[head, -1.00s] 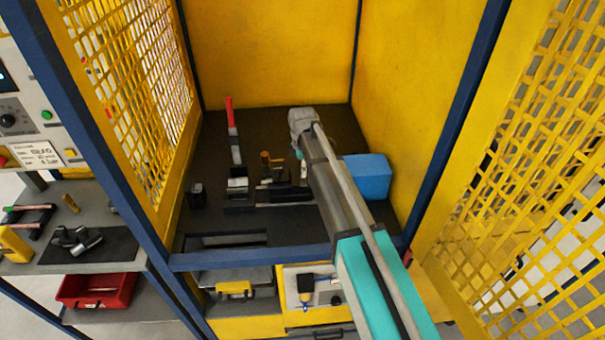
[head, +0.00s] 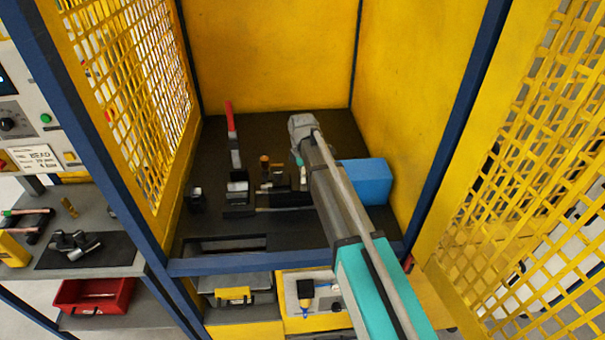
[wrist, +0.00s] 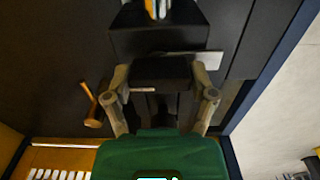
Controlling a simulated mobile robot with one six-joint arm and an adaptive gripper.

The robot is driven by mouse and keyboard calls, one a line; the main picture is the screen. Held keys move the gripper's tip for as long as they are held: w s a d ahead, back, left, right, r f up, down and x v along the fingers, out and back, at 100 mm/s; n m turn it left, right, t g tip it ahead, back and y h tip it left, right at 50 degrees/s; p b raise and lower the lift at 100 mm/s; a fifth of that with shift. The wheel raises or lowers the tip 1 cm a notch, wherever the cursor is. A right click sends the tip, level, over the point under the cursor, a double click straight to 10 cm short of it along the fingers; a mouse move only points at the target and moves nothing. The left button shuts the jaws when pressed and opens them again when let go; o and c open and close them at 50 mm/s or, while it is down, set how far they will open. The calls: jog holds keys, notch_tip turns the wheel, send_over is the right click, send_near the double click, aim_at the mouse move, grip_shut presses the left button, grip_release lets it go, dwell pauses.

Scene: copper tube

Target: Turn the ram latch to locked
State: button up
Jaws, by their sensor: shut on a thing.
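My gripper (wrist: 162,84) shows in the wrist view, with its two tan fingers on either side of a dark block (wrist: 160,70) and shut on it. Whether this block is part of the ram latch I cannot tell. A brass-coloured piece with a thin handle (wrist: 93,110) lies left of the fingers, apart from them. In the head view, a red-tipped upright lever (head: 231,120) stands at the back left of the dark bench, and a small brass post (head: 265,162) stands nearer the middle. No lock marking is legible.
A blue box (head: 365,182) stands right of my arm inside the yellow enclosure. Blue frame posts and yellow mesh panels (head: 130,100) bound both sides. A dark fixture (head: 285,196) is close left of my arm. A red bin (head: 95,296) is outside at lower left.

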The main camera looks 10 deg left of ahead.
jog(key=shift+c, duration=0.2)
jog(key=m, duration=0.8)
jog(key=shift+m, duration=0.4)
jog(key=m, duration=0.4)
jog(key=shift+m, duration=2.6)
jog(key=o, duration=1)
jog(key=shift+o, duration=0.2)
